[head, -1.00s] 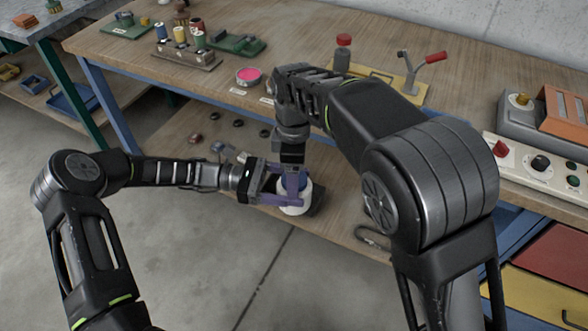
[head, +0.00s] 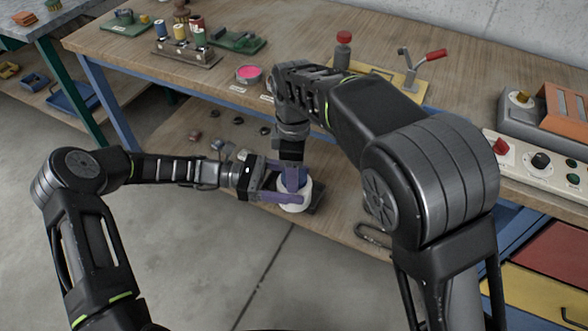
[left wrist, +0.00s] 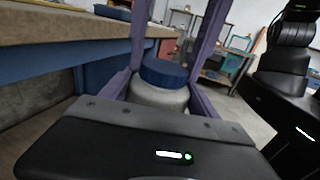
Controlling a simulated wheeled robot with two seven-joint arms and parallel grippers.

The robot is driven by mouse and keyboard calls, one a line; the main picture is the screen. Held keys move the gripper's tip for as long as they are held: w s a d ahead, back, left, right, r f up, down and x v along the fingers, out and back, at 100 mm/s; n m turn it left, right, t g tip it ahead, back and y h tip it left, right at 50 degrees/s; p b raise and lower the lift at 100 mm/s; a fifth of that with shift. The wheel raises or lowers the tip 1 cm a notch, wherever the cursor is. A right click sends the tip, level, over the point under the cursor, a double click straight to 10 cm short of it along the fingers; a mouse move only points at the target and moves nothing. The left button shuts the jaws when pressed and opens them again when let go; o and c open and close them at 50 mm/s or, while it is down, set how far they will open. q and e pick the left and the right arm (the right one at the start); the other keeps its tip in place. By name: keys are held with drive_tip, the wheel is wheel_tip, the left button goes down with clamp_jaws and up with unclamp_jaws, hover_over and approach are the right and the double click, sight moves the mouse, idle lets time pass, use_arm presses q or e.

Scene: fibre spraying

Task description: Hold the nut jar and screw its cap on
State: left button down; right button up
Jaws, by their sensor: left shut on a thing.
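The nut jar is a white, rounded jar (head: 294,206), upright between the purple fingers of my left gripper (head: 281,197), which is shut on its side. The jar (left wrist: 158,98) also shows in the left wrist view, close to the palm. Its blue cap (left wrist: 164,74) sits on the jar's mouth and looks level; how far it is threaded cannot be seen. My right gripper (head: 294,180) points straight down over the jar, with its purple fingers at either side of the cap. Whether they press on the cap is not clear.
Small parts lie on the lower shelf (head: 190,118). A control box (head: 540,160) is at the right. The floor in front is clear.

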drive_tip(key=m, duration=0.5)
drive_tip(key=shift+w, duration=0.1)
drive_tip(key=m, duration=0.7)
drive_tip(key=shift+m, duration=0.4)
drive_tip(key=m, duration=0.4)
drive_tip(key=shift+m, duration=0.4)
drive_tip(key=o, duration=1.6)
drive_tip(key=shift+r, duration=3.7)
